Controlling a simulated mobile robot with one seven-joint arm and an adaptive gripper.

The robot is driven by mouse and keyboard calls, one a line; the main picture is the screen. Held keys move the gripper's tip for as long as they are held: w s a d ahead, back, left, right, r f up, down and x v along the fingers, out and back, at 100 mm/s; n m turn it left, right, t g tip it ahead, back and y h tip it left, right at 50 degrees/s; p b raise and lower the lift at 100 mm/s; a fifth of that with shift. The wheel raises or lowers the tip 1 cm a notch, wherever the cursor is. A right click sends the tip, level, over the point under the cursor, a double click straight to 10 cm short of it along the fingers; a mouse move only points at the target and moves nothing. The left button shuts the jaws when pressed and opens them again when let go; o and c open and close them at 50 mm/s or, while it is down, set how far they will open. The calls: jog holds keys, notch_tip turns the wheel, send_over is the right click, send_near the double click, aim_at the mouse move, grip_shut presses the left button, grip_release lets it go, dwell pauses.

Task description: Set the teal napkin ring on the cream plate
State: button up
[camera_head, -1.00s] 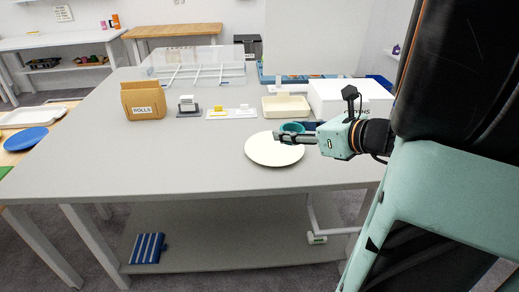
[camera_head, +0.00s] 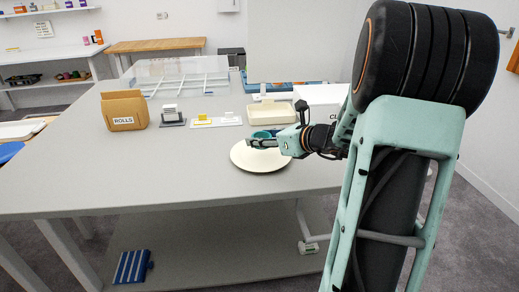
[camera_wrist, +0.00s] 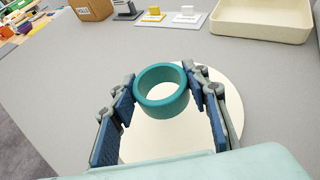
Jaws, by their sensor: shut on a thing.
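The teal napkin ring (camera_wrist: 161,91) is a short open band. My gripper (camera_wrist: 160,92) is shut on it, with a blue-padded finger on either side of the ring. In the head view, the ring (camera_head: 262,134) shows at the tip of my gripper (camera_head: 263,141), over the back part of the cream plate (camera_head: 260,160). The round plate lies flat on the grey table. It also shows behind and below the ring in the wrist view (camera_wrist: 150,143). I cannot tell whether the ring touches the plate.
A cream tray (camera_head: 270,114) stands behind the plate, with a white box (camera_head: 322,95) to its right. A cardboard box marked ROLLS (camera_head: 124,110) and small card holders (camera_head: 172,118) stand to the left. The grey table (camera_head: 120,185) is clear in front and left of the plate.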

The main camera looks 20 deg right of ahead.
aim_at(261, 154)
jog(key=shift+w+f+b, duration=0.2)
jog(key=shift+f+b, duration=0.1)
jog(key=shift+f, duration=0.65)
jog(key=shift+w+f+b, duration=0.15)
jog(key=shift+f+b, duration=0.15)
jog(key=shift+f, duration=0.65)
jog(key=shift+f, duration=0.1)
jog(key=shift+f, duration=0.15)
jog(key=o, duration=1)
jog(key=shift+r, duration=0.25)
jog(key=shift+s+d+r, duration=0.2)
jog(key=shift+s, duration=0.1)
jog(key=p+v, duration=0.2)
jog(key=v, duration=0.9)
jog(key=shift+s, duration=0.15)
